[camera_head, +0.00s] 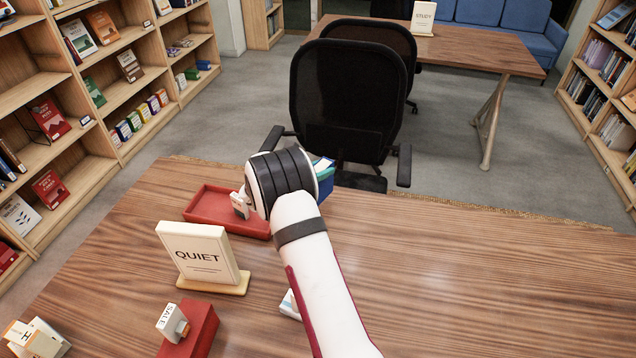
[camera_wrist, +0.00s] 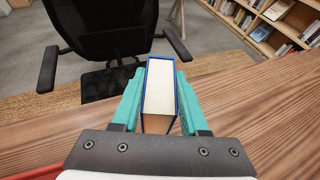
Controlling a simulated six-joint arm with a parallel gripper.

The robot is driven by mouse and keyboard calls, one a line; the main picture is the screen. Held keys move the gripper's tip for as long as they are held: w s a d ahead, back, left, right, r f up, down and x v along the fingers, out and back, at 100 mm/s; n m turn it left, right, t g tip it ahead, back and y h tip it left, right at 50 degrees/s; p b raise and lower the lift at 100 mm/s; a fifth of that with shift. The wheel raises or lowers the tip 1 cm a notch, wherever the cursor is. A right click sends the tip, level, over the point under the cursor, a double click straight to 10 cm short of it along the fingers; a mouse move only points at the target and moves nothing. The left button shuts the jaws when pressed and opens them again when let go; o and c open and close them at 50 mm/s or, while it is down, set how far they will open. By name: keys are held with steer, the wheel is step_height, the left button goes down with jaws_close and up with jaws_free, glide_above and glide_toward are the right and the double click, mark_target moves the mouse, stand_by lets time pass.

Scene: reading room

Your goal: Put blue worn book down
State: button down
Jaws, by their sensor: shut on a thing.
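My gripper (camera_wrist: 158,112) has its teal fingers shut on the blue book (camera_wrist: 160,90) in the wrist view. The book shows blue cover edges and a cream page block between the fingers. In the head view only a part of the blue book (camera_head: 326,186) shows past my wrist, near the far edge of the wooden table (camera_head: 440,270). My arm hides most of the gripper and book there. I cannot tell whether the book touches the table.
A red tray (camera_head: 207,207) lies left of my wrist. A QUIET sign (camera_head: 203,255) stands nearer, and a red box (camera_head: 195,335) with a SALE tag is at the front. A black chair (camera_head: 345,100) stands beyond the table. The table's right side is clear.

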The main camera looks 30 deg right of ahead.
steer(key=f, duration=0.4)
steer(key=shift+w+a+f, duration=0.15)
steer(key=shift+w, duration=0.05)
steer(key=shift+f, duration=0.1)
steer(key=shift+c, duration=2.2)
jaws_free()
